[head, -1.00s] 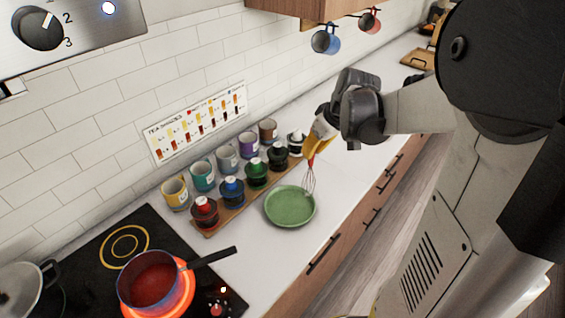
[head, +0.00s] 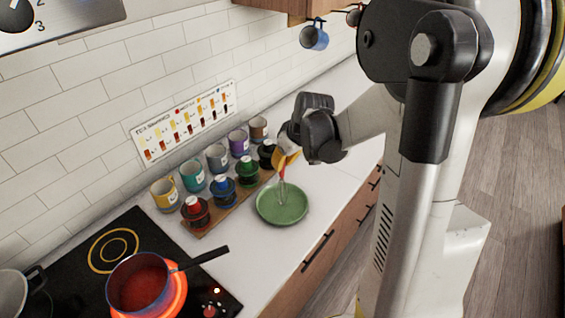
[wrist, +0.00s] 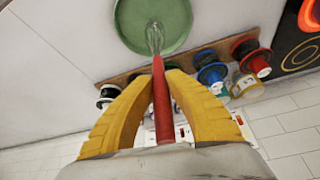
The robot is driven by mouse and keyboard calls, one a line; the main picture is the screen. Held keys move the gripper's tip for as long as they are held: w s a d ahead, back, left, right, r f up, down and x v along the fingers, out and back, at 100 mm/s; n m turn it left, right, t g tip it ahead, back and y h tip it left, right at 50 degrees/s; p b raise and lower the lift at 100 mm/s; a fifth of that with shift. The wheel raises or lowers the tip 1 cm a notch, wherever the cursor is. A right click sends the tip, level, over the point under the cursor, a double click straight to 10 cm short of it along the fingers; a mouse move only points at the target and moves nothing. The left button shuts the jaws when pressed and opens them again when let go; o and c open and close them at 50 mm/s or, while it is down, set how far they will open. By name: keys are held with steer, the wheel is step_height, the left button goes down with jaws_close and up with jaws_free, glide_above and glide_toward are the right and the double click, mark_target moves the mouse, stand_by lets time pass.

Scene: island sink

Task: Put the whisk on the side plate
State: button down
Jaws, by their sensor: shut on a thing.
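The whisk (wrist: 161,100) has a red handle and thin wire loops. My gripper (wrist: 160,78) has yellow fingers shut on the red handle in the wrist view. In the head view my gripper (head: 287,158) is just behind and above the green side plate (head: 292,212), with the whisk (head: 282,188) hanging down from it. The wire end overlaps the plate in both views; I cannot tell whether it touches. The side plate also shows at the top of the wrist view (wrist: 135,32), and nothing else lies on it.
A pot of red liquid (head: 140,283) sits on a glowing burner. The counter right of the plate (head: 330,190) is clear.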

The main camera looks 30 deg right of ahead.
steer(key=c, duration=1.5)
jaws_free()
steer(key=shift+f, duration=0.2)
steer(key=shift+o, duration=0.2)
steer(key=a+p+v, duration=0.1)
steer(key=p+v, duration=0.2)
steer(key=v, duration=0.9)
steer(key=s+a+r+m+t, duration=0.1)
steer(key=s+a+r+t, duration=0.1)
steer(key=s+a, duration=1)
steer(key=a+r, duration=0.1)
steer(key=a, duration=0.2)
steer(key=shift+s+a+m+h, duration=0.15)
steer(key=shift+s+m+h, duration=0.25)
steer(key=shift+r, duration=0.1)
